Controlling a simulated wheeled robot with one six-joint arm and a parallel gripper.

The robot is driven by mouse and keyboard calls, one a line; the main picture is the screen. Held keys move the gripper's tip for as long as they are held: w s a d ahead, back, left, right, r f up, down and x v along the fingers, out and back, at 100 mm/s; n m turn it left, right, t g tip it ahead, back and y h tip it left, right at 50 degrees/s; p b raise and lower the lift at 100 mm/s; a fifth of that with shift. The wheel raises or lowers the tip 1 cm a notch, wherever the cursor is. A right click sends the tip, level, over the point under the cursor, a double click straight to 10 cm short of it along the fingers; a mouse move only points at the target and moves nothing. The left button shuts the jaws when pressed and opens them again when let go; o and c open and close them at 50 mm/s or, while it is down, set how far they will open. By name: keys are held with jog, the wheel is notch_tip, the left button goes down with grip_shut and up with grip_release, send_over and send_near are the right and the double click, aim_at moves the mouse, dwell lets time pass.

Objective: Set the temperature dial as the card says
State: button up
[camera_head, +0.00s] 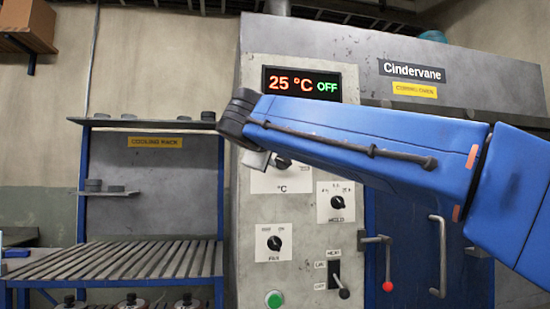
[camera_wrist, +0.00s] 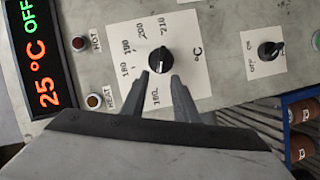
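The temperature dial (camera_wrist: 160,61) is a round black knob on a white plate (camera_wrist: 188,28) marked °C, with numbers around it. Its scale includes 190, 200 and 210. I cannot clearly tell where its pointer aims. In the head view the dial (camera_head: 283,163) shows partly, behind my arm. My gripper (camera_wrist: 160,76) has two dark fingers spread apart at the dial's near edge, with nothing held. I cannot tell whether they touch it. In the head view the gripper (camera_head: 256,160) is mostly hidden by my wrist. I see no instruction card that I can read.
The oven display (camera_head: 302,84) reads 25 °C OFF. Below the dial are a fan knob (camera_head: 274,243), another knob (camera_head: 337,202), a lever switch (camera_head: 335,275) and a green button (camera_head: 273,299). A red-tipped handle (camera_head: 387,285) sticks out. A cooling rack (camera_head: 150,259) stands left.

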jog(key=s+a+r, duration=0.1)
jog(key=s, duration=1.2)
jog(key=shift+s+r, duration=0.2)
jog(key=shift+r, duration=0.15)
jog(key=shift+a, duration=0.1)
jog(key=s+d+f+m+g+h, duration=0.1)
jog(key=d+f+m+g, duration=0.5)
jog(key=d+f, duration=2.15)
jog(key=s+d+f+m+g, duration=0.2)
jog(key=s+f, duration=0.4)
jog(key=f, duration=0.4)
jog(key=s+d+f+m+g+y, duration=0.1)
jog(key=s+d+f+m, duration=0.1)
jog(key=s+d+f, duration=0.2)
jog(key=s+d+f+m+g+y, duration=0.1)
jog(key=s+d+f+m+g, duration=0.1)
jog(key=s+f, duration=0.8)
notch_tip(320, 180, down, 7)
jog(key=shift+d+f+m+g, duration=0.1)
jog(key=shift+d+m+g, duration=0.2)
jog(key=shift+d+m, duration=0.3)
